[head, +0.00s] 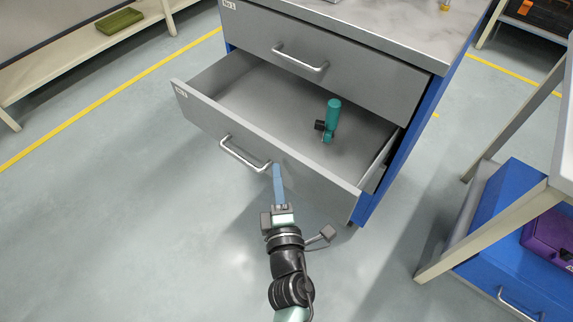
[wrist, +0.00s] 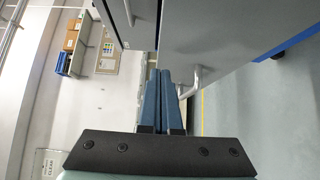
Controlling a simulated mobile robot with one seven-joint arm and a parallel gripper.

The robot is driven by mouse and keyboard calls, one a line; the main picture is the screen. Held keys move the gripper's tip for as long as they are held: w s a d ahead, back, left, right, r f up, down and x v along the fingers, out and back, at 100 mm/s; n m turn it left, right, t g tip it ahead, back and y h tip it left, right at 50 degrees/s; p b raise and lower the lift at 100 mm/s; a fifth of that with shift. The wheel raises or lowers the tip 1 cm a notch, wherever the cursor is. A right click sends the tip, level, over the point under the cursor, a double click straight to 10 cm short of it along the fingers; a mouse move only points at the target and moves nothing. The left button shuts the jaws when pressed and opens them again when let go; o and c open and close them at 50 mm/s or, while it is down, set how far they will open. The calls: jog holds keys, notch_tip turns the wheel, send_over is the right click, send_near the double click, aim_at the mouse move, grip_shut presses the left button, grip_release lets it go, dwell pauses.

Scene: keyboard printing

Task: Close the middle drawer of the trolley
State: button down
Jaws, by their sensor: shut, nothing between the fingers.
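The trolley's middle drawer (head: 300,172) is pulled well out in the head view, with a green tool (head: 332,119) lying inside. Its front carries a silver bar handle (head: 240,157). My gripper (head: 277,170) is shut and empty, its blue fingertips at the drawer front by the handle's right end. In the wrist view the fingers (wrist: 163,75) are together beside the handle (wrist: 190,82). I cannot tell whether they touch the handle or the front. The top drawer (head: 320,75) above is shut.
A beige bench (head: 85,50) with a green box (head: 120,21) stands at the left. A beige frame (head: 490,222) and a blue drawer unit (head: 520,260) stand at the right. The floor before the drawer is clear.

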aim_at(339, 112)
jog(key=shift+w+d+p, duration=0.35)
jog(key=shift+w+d, duration=0.6)
jog(key=shift+w, duration=0.2)
jog(key=shift+w+d, duration=0.1)
jog(key=shift+w+d+r, duration=0.15)
jog(key=shift+w+d, duration=0.2)
jog(key=shift+w, duration=0.1)
jog(key=w+d+b, duration=0.1)
jog(key=w+d, duration=0.3)
jog(key=w, duration=0.1)
jog(key=w+d+b, duration=0.1)
jog(key=w+d, duration=0.3)
jog(key=w, duration=0.1)
jog(key=w+d+b, duration=0.2)
jog(key=w+d, duration=0.2)
jog(key=w, duration=0.1)
jog(key=shift+w+f, duration=0.15)
jog(key=shift+f, duration=0.1)
jog(key=shift+w+d+r+b, duration=0.3)
jog(key=shift+w+d+b, duration=0.25)
jog(key=shift+w, duration=0.1)
